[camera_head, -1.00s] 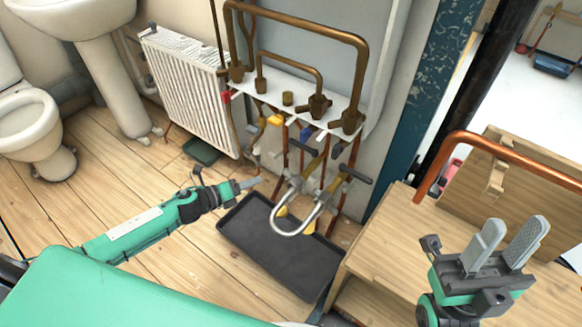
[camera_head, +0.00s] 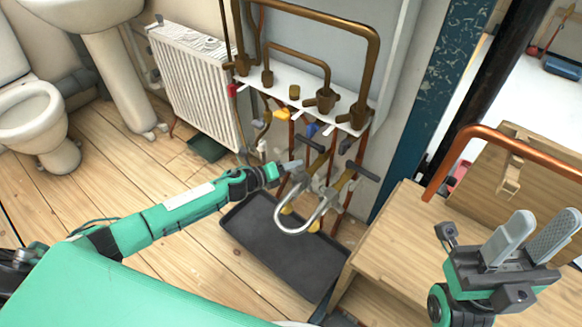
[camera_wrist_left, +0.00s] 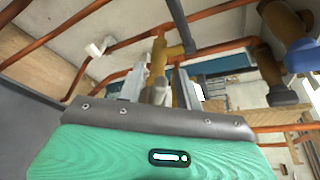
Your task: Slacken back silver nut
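A silver U-shaped hose (camera_head: 294,231) hangs below the brass valves (camera_head: 340,183). My left gripper (camera_head: 290,166) is beside the upper left end of this hose, and its tip overlaps the fittings there. In the left wrist view my left gripper's fingers (camera_wrist_left: 158,84) are apart, on either side of a small grey, silver-looking piece (camera_wrist_left: 160,92) that may be the nut. A brass fitting (camera_wrist_left: 158,56) stands just beyond it. I cannot tell whether the fingers touch the piece. The back nut is too small to make out in the head view. My right gripper (camera_head: 547,222) is open and empty.
A black tray (camera_head: 270,250) lies on the floor under the pipes. A wooden bench (camera_head: 395,235) with a copper pipe (camera_head: 520,150) stands at the right. Copper pipes (camera_wrist_left: 215,50) run close around my left gripper. A radiator (camera_head: 200,85) is behind on the left.

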